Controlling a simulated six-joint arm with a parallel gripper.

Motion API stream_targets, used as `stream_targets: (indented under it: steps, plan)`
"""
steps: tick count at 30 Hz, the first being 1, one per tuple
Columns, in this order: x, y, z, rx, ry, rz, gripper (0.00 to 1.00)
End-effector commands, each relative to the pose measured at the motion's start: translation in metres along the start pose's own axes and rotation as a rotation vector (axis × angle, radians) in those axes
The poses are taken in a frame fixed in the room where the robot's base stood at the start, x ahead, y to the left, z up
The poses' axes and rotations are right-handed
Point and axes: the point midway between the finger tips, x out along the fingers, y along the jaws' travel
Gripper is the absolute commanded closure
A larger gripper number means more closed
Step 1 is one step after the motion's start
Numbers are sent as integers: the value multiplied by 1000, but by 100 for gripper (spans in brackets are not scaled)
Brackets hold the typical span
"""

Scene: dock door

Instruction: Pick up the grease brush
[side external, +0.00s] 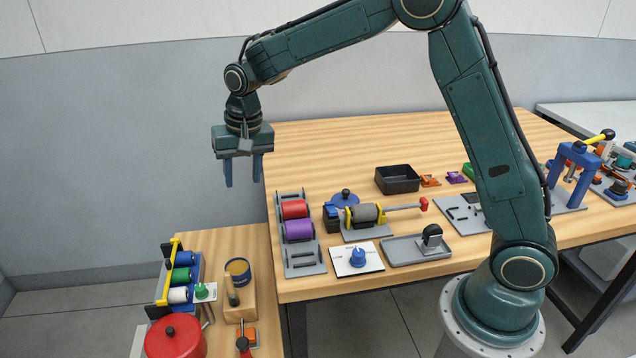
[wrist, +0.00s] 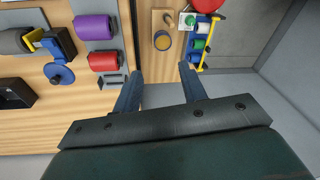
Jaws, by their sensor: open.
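What looks like the grease brush (side external: 232,291), dark-tipped with a light handle, is by a wooden block (side external: 240,309) on the small lower table, in front of a blue tin with a tan top (side external: 238,270). In the wrist view the brush (wrist: 168,19) is small, above the tin (wrist: 163,41). My gripper (side external: 243,184) is open and empty, high above and behind the small table in the side view. Its two blue fingers (wrist: 161,72) point toward the tin and brush in the wrist view.
A blue rack with coloured rolls and a yellow bar (side external: 181,275) stands left of the block. A red pot (side external: 175,338) and a green knob (side external: 202,291) are near. The larger bench (side external: 340,145) holds rollers (side external: 297,228) and other fixtures. Air around my gripper is clear.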

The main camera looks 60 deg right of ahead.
Motion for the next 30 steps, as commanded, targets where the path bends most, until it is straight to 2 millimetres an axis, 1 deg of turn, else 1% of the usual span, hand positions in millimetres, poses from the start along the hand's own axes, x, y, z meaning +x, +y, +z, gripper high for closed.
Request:
stream_targets:
  steps: [1, 5, 10, 18, 21, 25, 27, 30]
  plan:
    - [15, -6, -4, 14, -12, 8, 58]
    - [49, -18, -14, 57, -34, 24, 58]
    - [97, -31, -22, 113, -62, 46, 58]
    - [175, -45, -26, 200, -100, 85, 58]
    - [199, -48, -25, 226, -110, 97, 58]
    - [220, -49, -24, 249, -118, 107, 58]
    - [226, -50, -23, 257, -120, 111, 58]
    - [230, -50, -23, 262, -121, 112, 58]
